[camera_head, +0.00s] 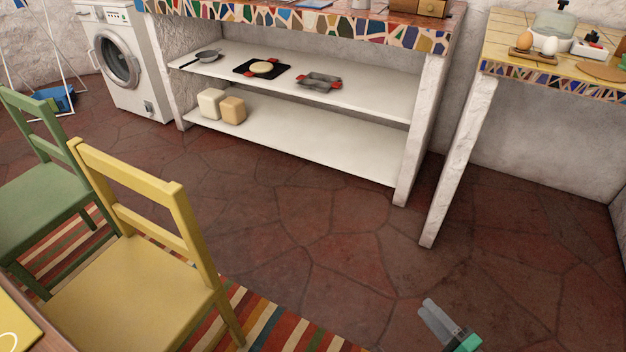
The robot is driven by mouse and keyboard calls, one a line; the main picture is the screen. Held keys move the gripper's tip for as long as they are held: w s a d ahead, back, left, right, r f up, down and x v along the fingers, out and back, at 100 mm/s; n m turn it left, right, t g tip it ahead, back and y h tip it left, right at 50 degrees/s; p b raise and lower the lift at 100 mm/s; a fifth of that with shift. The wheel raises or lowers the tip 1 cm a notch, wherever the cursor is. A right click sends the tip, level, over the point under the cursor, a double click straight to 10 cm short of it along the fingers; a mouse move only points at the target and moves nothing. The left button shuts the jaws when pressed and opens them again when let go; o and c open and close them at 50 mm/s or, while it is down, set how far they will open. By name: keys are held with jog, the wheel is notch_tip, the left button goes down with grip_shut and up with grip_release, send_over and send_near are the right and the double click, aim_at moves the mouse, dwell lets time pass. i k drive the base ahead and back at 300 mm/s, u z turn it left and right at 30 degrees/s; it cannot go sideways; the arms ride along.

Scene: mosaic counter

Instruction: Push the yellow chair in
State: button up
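The yellow chair (142,292) stands upright at the lower left, partly on a striped rug. Its backrest is on the side toward the shelves, and its seat extends toward the table (52,341) in the lower left corner. The seat's front and some legs are cut off or hidden. My gripper (432,311) is low at the bottom right, over the stone floor, well to the right of the chair and not touching it. Its grey fingers look close together; whether they are shut is unclear. I see nothing held.
A green chair (45,194) stands left of the yellow one. The striped rug (270,328) lies beneath the yellow chair. A mosaic counter with white shelves (310,147) stands behind, with a side counter (495,62) at right. Stone floor (310,240) between chair and counters is clear.

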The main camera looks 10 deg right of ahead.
aim_at(136, 296)
jog(key=i, duration=2.2)
jog(key=u, duration=4.1)
jog(key=i, duration=0.3)
jog(key=u, duration=0.05)
